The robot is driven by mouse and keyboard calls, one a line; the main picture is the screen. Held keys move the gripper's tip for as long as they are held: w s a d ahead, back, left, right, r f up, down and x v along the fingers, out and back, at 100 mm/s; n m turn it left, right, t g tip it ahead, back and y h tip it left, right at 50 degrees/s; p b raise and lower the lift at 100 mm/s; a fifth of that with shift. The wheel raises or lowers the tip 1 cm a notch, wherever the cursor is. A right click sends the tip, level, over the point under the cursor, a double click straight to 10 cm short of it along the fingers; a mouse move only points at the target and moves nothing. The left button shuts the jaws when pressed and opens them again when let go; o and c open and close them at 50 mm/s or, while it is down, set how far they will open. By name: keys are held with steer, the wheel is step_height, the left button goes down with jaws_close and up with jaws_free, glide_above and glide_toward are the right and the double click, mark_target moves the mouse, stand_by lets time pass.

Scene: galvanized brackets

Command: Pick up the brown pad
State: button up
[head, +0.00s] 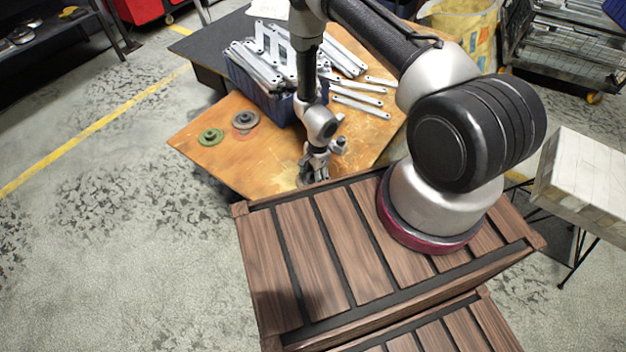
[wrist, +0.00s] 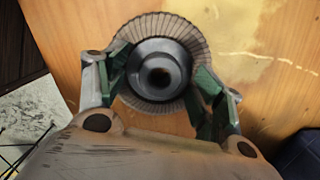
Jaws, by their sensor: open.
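The brown pad (wrist: 160,25) is a round disc with a pleated tan-brown rim and a raised grey hub with a dark centre hole. It lies flat on the orange-brown table top in the wrist view. My gripper (wrist: 160,90) is open above it, with one green-padded finger at each side of the hub, over the rim. I cannot tell whether the fingers touch the pad. In the head view my gripper (head: 314,172) points down at the table's near edge, and I cannot make out the pad beneath it.
A green disc (head: 211,137) and a grey disc (head: 245,121) lie to the left on the table (head: 215,165). A blue bin (head: 245,88) of metal brackets stands behind my gripper. Loose brackets (head: 360,104) lie to the right. Bare table surrounds the pad.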

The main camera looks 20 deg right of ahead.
steer(key=c, duration=1.2)
steer(key=shift+o, duration=0.2)
steer(key=shift+r, duration=0.15)
step_height(320, 180, up, 10)
